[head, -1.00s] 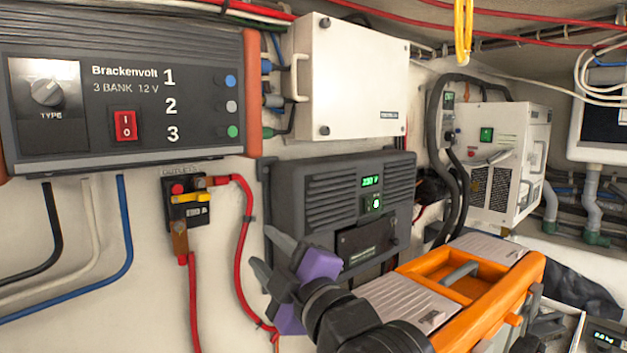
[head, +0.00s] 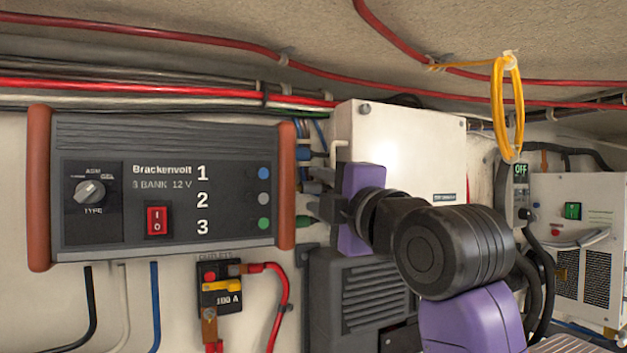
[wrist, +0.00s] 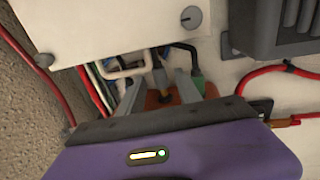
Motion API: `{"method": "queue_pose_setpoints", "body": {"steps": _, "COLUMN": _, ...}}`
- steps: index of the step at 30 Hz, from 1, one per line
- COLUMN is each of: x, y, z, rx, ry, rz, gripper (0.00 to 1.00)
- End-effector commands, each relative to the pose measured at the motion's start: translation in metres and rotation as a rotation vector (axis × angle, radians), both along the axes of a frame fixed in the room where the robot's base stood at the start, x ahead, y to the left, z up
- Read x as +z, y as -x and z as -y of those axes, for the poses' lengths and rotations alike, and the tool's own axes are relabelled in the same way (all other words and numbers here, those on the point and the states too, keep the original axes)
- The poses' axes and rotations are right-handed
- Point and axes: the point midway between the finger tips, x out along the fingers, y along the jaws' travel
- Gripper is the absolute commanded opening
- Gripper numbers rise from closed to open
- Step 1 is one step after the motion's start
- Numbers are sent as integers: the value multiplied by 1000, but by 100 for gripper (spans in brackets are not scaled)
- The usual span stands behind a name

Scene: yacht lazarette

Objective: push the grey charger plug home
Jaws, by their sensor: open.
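The charger (head: 180,190), a dark box with orange-brown end caps, is on the wall at left in the head view. Its right end has plugs beside it: blue (head: 303,153) above and green (head: 304,221) below. The grey plug (wrist: 161,79) shows in the wrist view between my fingers, with a cable running from it. In the head view my fingers largely hide it. My gripper (head: 316,194) is open at the charger's right end, its fingers on either side of the grey plug. Contact cannot be told. The green plug also shows in the wrist view (wrist: 198,84), just right of the fingers.
A white box (head: 400,150) with a pale handle (head: 335,152) stands close behind my gripper. A dark vented unit (head: 365,300) is below. A fuse block (head: 220,283) with red cables hangs under the charger. A yellow cable loop (head: 507,105) hangs at right.

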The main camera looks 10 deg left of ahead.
Motion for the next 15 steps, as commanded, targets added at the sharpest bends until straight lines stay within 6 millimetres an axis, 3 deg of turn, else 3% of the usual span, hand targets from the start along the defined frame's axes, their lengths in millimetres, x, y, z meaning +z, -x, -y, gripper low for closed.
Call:
{"method": "queue_pose_setpoints", "body": {"steps": 6, "x": 6, "y": -22, "z": -15, "rx": -1, "ry": 0, "rz": -1, "gripper": 41}}
{"method": "queue_pose_setpoints", "body": {"steps": 15, "x": 5, "y": -29, "z": -20, "rx": -1, "ry": -1, "rz": 1, "gripper": 41}}
